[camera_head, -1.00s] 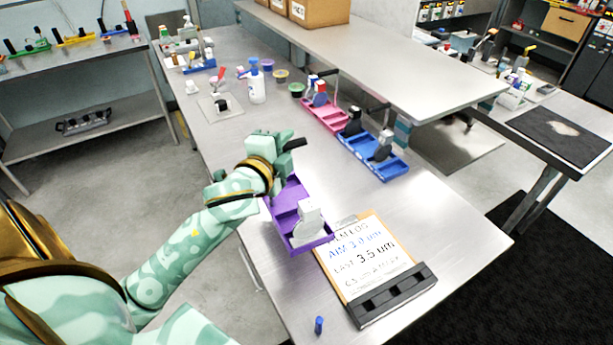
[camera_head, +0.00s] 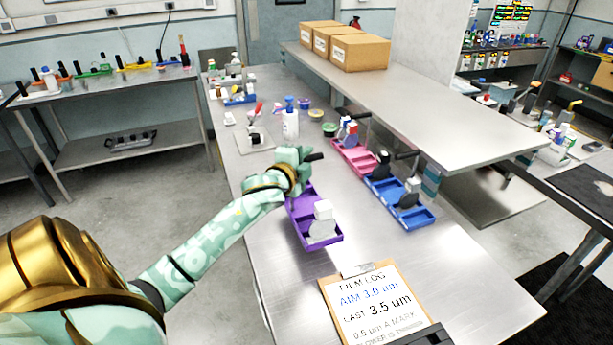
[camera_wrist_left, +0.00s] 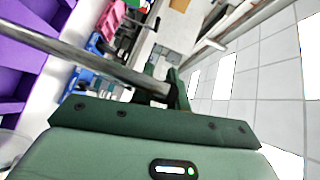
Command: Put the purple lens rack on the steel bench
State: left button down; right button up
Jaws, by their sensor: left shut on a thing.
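The purple lens rack (camera_head: 301,222) is a long open tray with a white block and a pale round piece in its near end. My left gripper (camera_head: 297,165) is shut on its handle at the far end. In the left wrist view, a grey rod runs into the jaws (camera_wrist_left: 168,88), and the purple rack (camera_wrist_left: 25,60) fills the left side. The rack shows over the left part of the steel bench (camera_head: 400,255). I cannot tell whether its underside touches the top. My right gripper is out of view.
A pink rack (camera_head: 353,160) and a blue rack (camera_head: 418,217) stand right of the purple one. A clipboard (camera_head: 346,311) lies in front. Bottles and small pots stand behind. A raised shelf (camera_head: 440,95) with cardboard boxes (camera_head: 360,53) overhangs the right. The bench's front right is clear.

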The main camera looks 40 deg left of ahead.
pick_arm(q)
jog(key=f, duration=0.1)
jog(key=w+a+f, duration=0.1)
jog(key=w+f+b, duration=0.1)
jog(key=shift+a, duration=0.4)
jog(key=shift+w+a+f+b, duration=0.1)
jog(key=shift+f+b, duration=0.35)
jog(key=shift+f, duration=1.35)
jog(key=c, duration=1.4)
grip_release()
jog(key=shift+o, duration=0.2)
jog(key=p+v, duration=0.2)
jog(key=v, duration=1)
